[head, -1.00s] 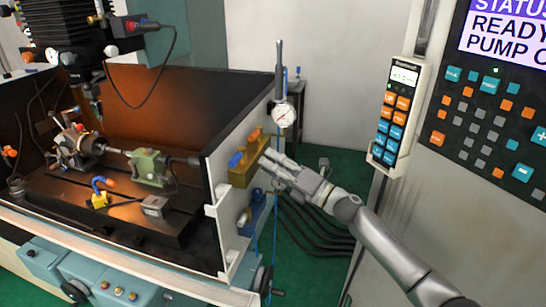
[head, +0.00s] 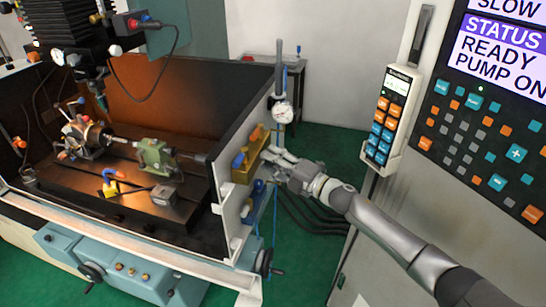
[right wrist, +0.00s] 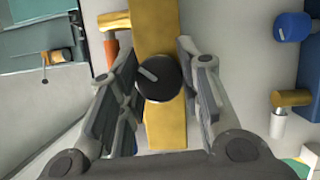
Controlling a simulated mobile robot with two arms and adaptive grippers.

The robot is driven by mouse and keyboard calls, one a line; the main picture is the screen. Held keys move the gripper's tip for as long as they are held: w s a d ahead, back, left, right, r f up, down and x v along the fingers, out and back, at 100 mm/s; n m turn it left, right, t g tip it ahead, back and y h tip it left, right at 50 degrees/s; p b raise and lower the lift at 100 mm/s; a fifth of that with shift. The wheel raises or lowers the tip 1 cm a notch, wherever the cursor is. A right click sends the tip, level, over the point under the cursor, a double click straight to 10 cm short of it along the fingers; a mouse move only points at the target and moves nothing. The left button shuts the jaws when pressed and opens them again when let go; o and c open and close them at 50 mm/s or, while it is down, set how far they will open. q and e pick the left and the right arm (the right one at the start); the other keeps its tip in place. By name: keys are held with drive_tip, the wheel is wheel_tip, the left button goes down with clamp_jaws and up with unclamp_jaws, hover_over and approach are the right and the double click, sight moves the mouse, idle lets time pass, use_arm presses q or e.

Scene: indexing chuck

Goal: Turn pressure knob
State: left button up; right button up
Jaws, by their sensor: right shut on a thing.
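The pressure knob (right wrist: 159,79) is a black, round knob with a light pointer line on its face, in the right wrist view. It is mounted on a yellow block (right wrist: 158,35). The same yellow block (head: 242,177) shows on the machine's side wall in the head view, where my gripper hides the knob. My right gripper (head: 271,164) reaches this block from the right. In the right wrist view its two fingers stand on either side of the knob, shut on it. The knob's pointer line slants up and left. My left gripper is not in view.
A pressure gauge (head: 283,112) stands above the block, and orange and blue fittings sit beside it. A blue fitting (head: 257,196) is just below. A pendant (head: 388,118) and control panel (head: 490,130) stand at right. Dark hoses (head: 305,215) hang behind my right arm.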

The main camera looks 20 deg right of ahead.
drive_tip(key=o, duration=1)
drive_tip(key=shift+o, duration=0.2)
drive_tip(key=v, duration=1.2)
